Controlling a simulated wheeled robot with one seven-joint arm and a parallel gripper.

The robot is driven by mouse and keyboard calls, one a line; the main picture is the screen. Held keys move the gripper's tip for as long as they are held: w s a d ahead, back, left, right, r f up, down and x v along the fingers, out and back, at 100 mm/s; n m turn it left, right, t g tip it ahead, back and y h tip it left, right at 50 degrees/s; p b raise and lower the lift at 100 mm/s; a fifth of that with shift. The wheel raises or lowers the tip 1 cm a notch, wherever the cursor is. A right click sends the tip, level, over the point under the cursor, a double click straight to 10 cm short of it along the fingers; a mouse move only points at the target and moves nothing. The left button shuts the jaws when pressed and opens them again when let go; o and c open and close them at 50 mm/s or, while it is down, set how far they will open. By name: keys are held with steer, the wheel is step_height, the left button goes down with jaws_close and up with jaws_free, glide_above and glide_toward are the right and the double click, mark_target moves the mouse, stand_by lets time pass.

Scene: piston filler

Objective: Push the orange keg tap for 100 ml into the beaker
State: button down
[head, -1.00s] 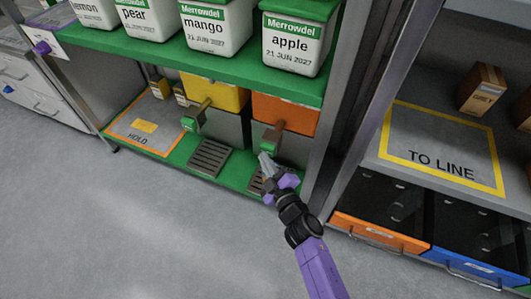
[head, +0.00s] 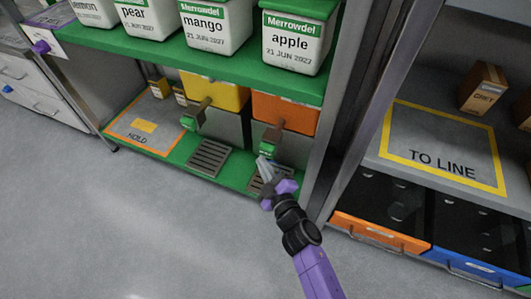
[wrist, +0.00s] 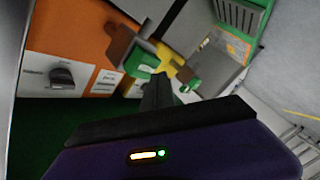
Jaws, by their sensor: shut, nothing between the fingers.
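The orange keg (head: 285,112) stands on the lower green shelf, at the right end. Its brown tap (head: 271,139) with a green end (head: 267,150) sticks out at the front. My gripper (head: 264,162) is shut and empty, just below and in front of that green end; I cannot tell whether they touch. In the wrist view the orange keg (wrist: 85,35) is at upper left, and its tap (wrist: 126,48) sits just above my shut fingertips (wrist: 157,80). I cannot make out a beaker; the area under the tap is partly hidden by my gripper.
A yellow keg (head: 222,96) with its own tap (head: 191,120) stands to the left. A drip grate (head: 209,157) lies below it. White tubs, including apple (head: 293,42), fill the shelf above. A metal post (head: 345,110) stands close at right. The floor in front is clear.

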steer(key=shift+s, duration=0.15)
steer(key=s, duration=0.1)
steer(key=s+a+b, duration=0.1)
steer(key=s, duration=0.1)
steer(key=s+b, duration=0.1)
steer(key=shift+s+a, duration=0.25)
steer(key=shift+a, duration=0.15)
stand_by(1.8)
